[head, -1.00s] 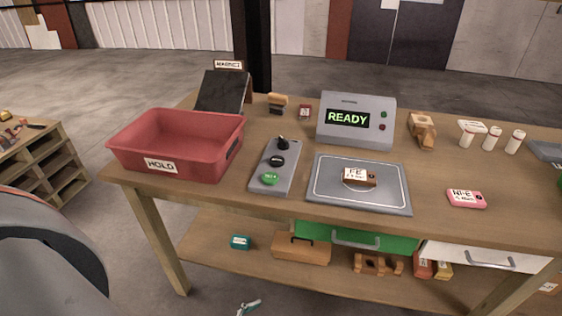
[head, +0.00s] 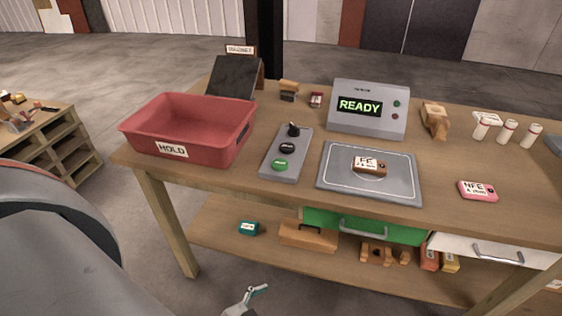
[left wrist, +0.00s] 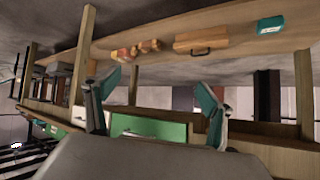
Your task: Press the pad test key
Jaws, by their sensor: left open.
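A grey control box (head: 287,153) lies on the table between the red bin and the grey pad. It carries a black knob (head: 294,129) at the back, a black button (head: 286,148) in the middle and a green button (head: 281,164) at the front; their lettering is too small to read. The grey pad (head: 400,190) holds a brown block labelled FE (head: 369,169). My left gripper (head: 256,296) is low in front of the table, partly cut off by the bottom edge. In the left wrist view it (left wrist: 164,78) is open and empty, facing the table's underside. My right gripper is not seen.
The red HOLD bin (head: 190,150) stands left of the control box. A grey display unit (head: 369,122) reads READY behind the pad. A pink NFE block (head: 477,190) lies right. The table's front edge, green drawer (head: 320,222) and lower shelf (head: 225,235) face my gripper.

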